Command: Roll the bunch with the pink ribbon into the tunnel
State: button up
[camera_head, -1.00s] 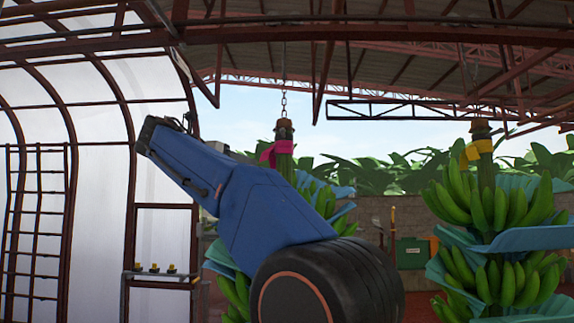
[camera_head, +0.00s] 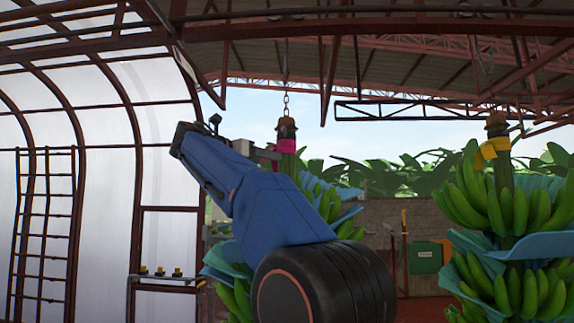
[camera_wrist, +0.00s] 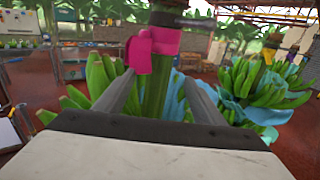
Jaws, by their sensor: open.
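The bunch with the pink ribbon (camera_head: 286,145) hangs from a chain in the middle of the head view, its green bananas (camera_head: 322,200) partly hidden behind my blue arm. In the wrist view the pink ribbon (camera_wrist: 152,44) is tied around its stem (camera_wrist: 155,92). My gripper (camera_wrist: 159,78) is open, one finger on each side of the stem in that view, below the ribbon's knot. I cannot tell whether a finger touches the stem. In the head view my gripper (camera_head: 264,152) is at ribbon height. The arched tunnel (camera_head: 105,125) with pale panels stands at the left.
A second bunch, with a yellow ribbon (camera_head: 492,150), hangs at the right and also shows in the wrist view (camera_wrist: 262,85). A dark ladder (camera_head: 45,230) stands at the far left. A small shelf (camera_head: 165,280) stands by the tunnel. A green box (camera_head: 424,256) is behind.

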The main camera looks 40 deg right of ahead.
aim_at(287, 163)
jog(key=d, duration=0.4)
jog(key=w+d, duration=0.1)
jog(key=d, duration=0.7)
jog(key=shift+w+d, duration=0.2)
jog(key=c, duration=1.5)
